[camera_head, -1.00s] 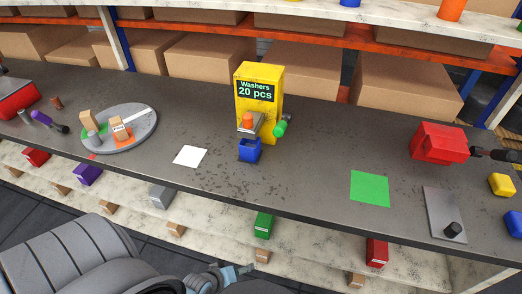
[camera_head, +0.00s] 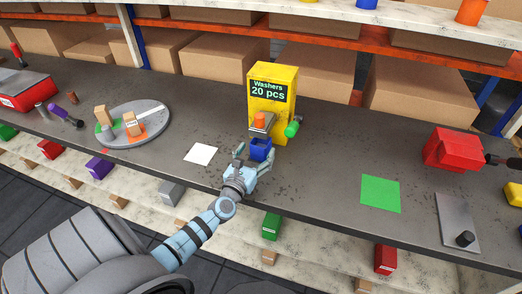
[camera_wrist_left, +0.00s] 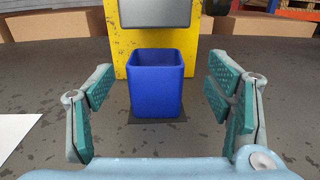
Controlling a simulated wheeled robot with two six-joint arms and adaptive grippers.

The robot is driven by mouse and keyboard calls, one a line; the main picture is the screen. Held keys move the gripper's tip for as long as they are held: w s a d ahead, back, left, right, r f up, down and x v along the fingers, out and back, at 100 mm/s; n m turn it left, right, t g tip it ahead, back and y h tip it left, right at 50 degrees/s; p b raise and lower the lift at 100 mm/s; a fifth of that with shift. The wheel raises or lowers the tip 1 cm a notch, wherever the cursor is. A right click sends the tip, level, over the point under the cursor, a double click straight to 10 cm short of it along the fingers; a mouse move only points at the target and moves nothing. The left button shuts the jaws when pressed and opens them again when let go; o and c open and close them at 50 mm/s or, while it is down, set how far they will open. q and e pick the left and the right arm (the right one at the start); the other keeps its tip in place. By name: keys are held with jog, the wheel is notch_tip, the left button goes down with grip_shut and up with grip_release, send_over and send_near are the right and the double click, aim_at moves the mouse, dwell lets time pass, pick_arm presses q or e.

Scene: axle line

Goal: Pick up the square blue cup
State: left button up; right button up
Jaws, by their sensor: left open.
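The square blue cup (camera_head: 261,149) stands upright on the dark workbench, right in front of the yellow washer dispenser (camera_head: 271,90). In the left wrist view the blue cup (camera_wrist_left: 156,84) sits ahead, between the two fingers and slightly beyond them, with its open top showing. My left gripper (camera_head: 254,164) is open at the near side of the cup. In the left wrist view its fingers (camera_wrist_left: 160,110) are spread wide on either side, apart from the cup. My right gripper is not in view.
A white square (camera_head: 201,153) lies left of the cup, and a green square (camera_head: 380,194) lies to the right. A grey round tray (camera_head: 155,112) with blocks stands at the left. A red box (camera_head: 452,148) and a grey plate (camera_head: 457,222) are at the right.

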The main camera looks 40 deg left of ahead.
aim_at(261, 141)
pick_arm(q)
jog(key=x, duration=0.3)
jog(key=b+x, duration=0.1)
jog(key=x, duration=0.1)
jog(key=shift+w+a, duration=0.25)
jog(key=shift+a, duration=0.1)
jog(key=shift+s, duration=0.1)
jog(key=c, duration=1.3)
jog(key=shift+o, duration=0.2)
jog(key=shift+r, duration=0.1)
